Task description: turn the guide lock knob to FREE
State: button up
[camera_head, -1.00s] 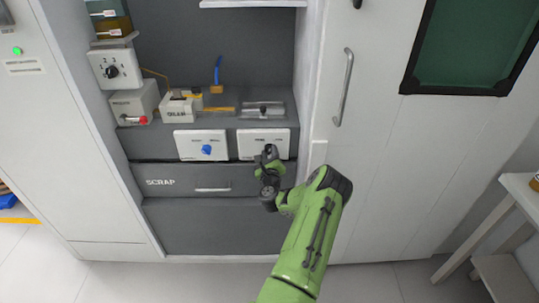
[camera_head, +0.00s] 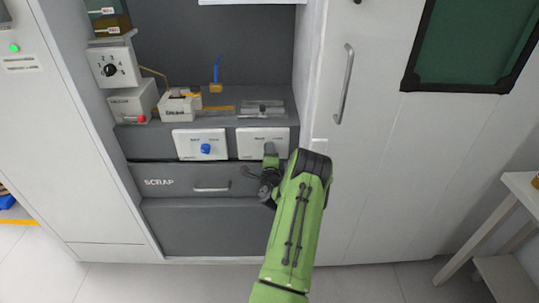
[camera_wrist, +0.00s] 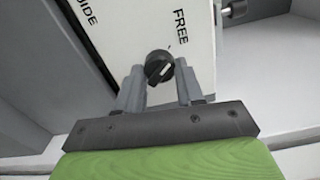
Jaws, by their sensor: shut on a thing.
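The plate bears the word FREE at upper right and a word ending in IDE at upper left. My gripper (camera_wrist: 159,77) is shut on the knob, one finger on each side. In the head view the plate (camera_head: 253,136) is the right one of two white plates, and my gripper and arm hide the knob there.
The left plate (camera_head: 183,145) carries a blue knob (camera_head: 206,149). A SCRAP drawer (camera_head: 165,182) lies below, near my wrist. A cabinet door with a long handle (camera_head: 343,84) stands to the right. Small devices sit on the shelf above.

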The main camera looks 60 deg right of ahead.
jog(key=shift+f+n, duration=0.1)
jog(key=shift+n, duration=0.6)
jog(key=o, duration=1)
jog(key=shift+o, duration=0.2)
